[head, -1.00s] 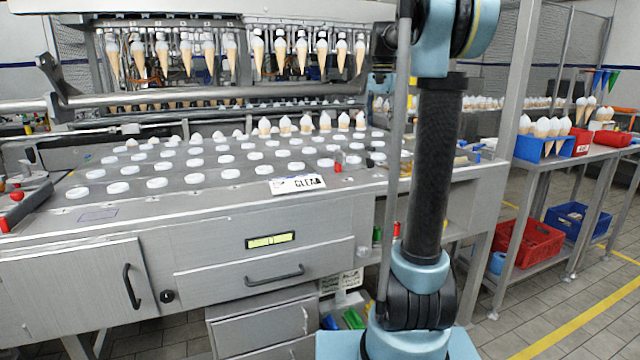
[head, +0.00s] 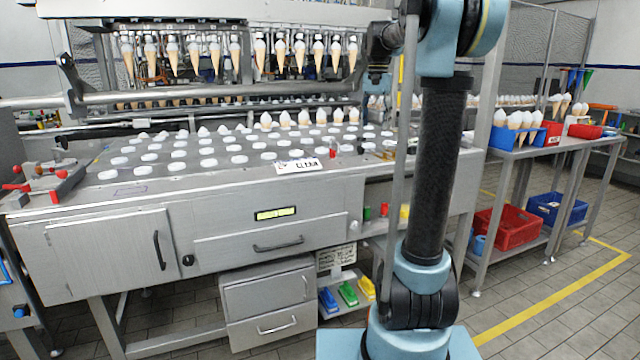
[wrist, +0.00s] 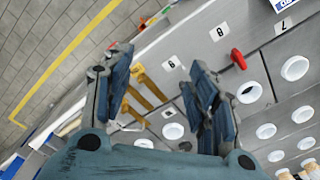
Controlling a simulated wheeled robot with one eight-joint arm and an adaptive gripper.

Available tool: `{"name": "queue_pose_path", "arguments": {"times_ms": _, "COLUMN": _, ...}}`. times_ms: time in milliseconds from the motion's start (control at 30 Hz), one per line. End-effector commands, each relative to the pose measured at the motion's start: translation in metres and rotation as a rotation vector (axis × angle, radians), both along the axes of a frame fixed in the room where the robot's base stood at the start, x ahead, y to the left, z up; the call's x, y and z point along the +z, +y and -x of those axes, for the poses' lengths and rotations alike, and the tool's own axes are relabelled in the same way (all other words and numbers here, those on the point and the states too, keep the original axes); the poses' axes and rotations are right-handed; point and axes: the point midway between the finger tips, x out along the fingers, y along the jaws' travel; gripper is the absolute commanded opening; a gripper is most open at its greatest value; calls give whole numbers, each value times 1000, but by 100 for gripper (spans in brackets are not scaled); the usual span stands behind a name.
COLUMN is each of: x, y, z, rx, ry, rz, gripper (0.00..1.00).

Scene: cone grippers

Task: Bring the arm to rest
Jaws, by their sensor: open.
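My gripper (wrist: 160,78) is open in the wrist view, its two blue-grey fingers spread apart with nothing between them. The work surface with white round holders lies beyond the fingers, and the floor shows at the left. In the head view my arm (head: 437,170) stands upright right of centre, a black column between light-blue joints. Its upper part bends out of the top of the picture. I cannot clearly make out the gripper in the head view.
A long metal machine (head: 115,205) with rows of white holders and hanging cones stands ahead. To the right, a metal table (head: 562,146) carries blue and red bins, with a red crate (head: 506,228) and a blue crate (head: 556,209) below. Tiled floor is clear at the lower right.

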Motion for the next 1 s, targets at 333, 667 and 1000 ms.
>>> {"name": "queue_pose_path", "arguments": {"times_ms": 333, "x": -17, "y": -3, "z": 43, "rx": 48, "ry": -22, "rz": 2, "gripper": 53}}
{"name": "queue_pose_path", "arguments": {"times_ms": 667, "x": -60, "y": -2, "z": 121, "rx": 147, "ry": -59, "rz": 6, "gripper": 53}}
{"name": "queue_pose_path", "arguments": {"times_ms": 1000, "x": -132, "y": -2, "z": 213, "rx": 271, "ry": -105, "rz": 17, "gripper": 53}}
